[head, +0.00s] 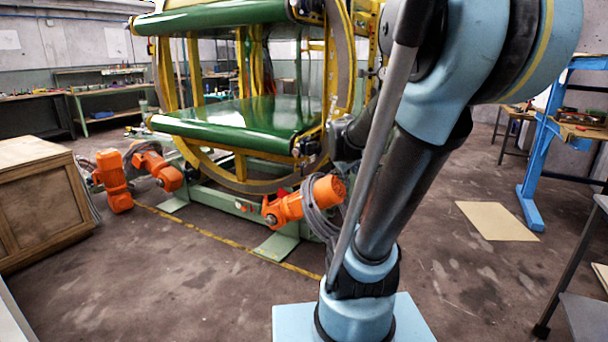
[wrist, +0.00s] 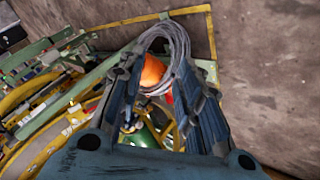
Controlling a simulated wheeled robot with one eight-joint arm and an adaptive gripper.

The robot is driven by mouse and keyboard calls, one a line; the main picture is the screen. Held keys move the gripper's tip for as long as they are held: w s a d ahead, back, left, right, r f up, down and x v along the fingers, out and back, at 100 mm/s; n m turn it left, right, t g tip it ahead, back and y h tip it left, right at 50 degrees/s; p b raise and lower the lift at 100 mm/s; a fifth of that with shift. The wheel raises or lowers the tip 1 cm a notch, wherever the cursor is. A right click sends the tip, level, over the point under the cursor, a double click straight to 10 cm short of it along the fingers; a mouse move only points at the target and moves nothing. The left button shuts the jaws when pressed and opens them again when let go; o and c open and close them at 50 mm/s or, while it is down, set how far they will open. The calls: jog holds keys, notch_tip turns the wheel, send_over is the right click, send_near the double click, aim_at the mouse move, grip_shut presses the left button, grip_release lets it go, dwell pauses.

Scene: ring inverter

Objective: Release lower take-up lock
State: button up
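The ring inverter (head: 247,185) is a yellow ring frame holding two green belts. The lower belt (head: 235,119) ends near a dark metal fitting (head: 306,147) at its right corner. I cannot clearly pick out the lower take-up lock; it is too small or hidden. My gripper (wrist: 158,68) is open in the wrist view, its two blue-grey fingers apart. An orange motor (wrist: 152,70) and a grey cable coil (wrist: 172,30) show beyond and between the fingers. Nothing is visibly held. In the head view, my arm hides part of the inverter's right side.
An orange motor (head: 305,199) juts from the near side of the machine, and another (head: 114,180) stands at left. A wooden crate (head: 38,200) is at the left, a blue frame (head: 545,135) at the right. The floor in front is mostly clear.

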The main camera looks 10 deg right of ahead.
jog(key=w+d+r+n+t+h, duration=0.1)
jog(key=w+d+r+n+t, duration=0.2)
jog(key=w, duration=0.8)
jog(key=w+d+r+n+t, duration=0.15)
jog(key=w+n, duration=0.25)
jog(key=w, duration=0.6)
jog(key=w+d+r+n+t+h, duration=0.1)
jog(key=w+d+r+n+t, duration=0.2)
jog(key=w, duration=0.8)
jog(key=w+a+f+n+t+y, duration=0.35)
jog(key=w+f+n, duration=0.25)
jog(key=w+n, duration=0.45)
jog(key=w+a+f+n+y, duration=0.25)
jog(key=f+n, duration=0.25)
jog(key=f, duration=0.4)
jog(key=w+a+f+n+g+y, duration=0.1)
jog(key=w+a+f+n+y, duration=0.15)
jog(key=f+n, duration=0.4)
jog(key=w+a+f+n+y, duration=0.1)
jog(key=w+f+n+y, duration=0.2)
jog(key=f, duration=0.7)
jog(key=a+x, duration=0.1)
jog(key=x, duration=1.5)
jog(key=shift+s, duration=0.25)
jog(key=shift+y, duration=0.25)
jog(key=shift+c, duration=0.4)
jog(key=c, duration=0.7)
